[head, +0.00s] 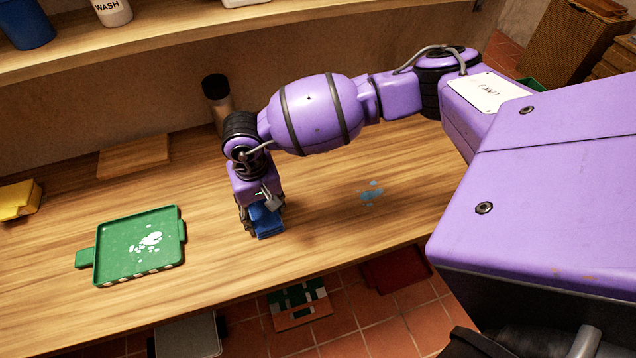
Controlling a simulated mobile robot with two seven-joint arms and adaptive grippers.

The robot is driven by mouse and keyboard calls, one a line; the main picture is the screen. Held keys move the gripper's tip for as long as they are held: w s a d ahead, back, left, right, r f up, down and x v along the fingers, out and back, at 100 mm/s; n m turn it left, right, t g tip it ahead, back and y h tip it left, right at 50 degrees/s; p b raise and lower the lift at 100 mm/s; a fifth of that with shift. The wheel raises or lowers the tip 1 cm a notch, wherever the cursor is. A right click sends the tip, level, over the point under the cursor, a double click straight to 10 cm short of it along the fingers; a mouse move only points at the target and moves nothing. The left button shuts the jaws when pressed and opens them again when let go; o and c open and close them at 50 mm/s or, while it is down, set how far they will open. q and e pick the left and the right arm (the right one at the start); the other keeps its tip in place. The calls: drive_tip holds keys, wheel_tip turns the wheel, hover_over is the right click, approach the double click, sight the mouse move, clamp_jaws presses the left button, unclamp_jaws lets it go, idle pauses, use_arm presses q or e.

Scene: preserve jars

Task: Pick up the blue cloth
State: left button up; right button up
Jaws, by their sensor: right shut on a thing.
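The blue cloth (268,222) is a small folded piece, between the fingers of my right gripper (262,215) over the front middle of the wooden counter (330,228). My right gripper is shut on the cloth, which is partly hidden by the fingers. I cannot tell whether the cloth touches the counter. My left gripper is not in view.
A green tray (112,266) with white spots lies left of my right gripper. A blue-white spill (371,193) is to its right. A shelf (180,42) runs above.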

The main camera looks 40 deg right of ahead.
drive_tip(key=shift+w+r, duration=0.15)
drive_tip(key=shift+r, duration=0.6)
drive_tip(key=s+a+r+b, duration=0.1)
drive_tip(key=s+a+r, duration=0.8)
drive_tip(key=a+r, duration=0.1)
drive_tip(key=shift+a+r, duration=0.4)
drive_tip(key=shift+r, duration=0.4)
drive_tip(key=shift+s, duration=0.1)
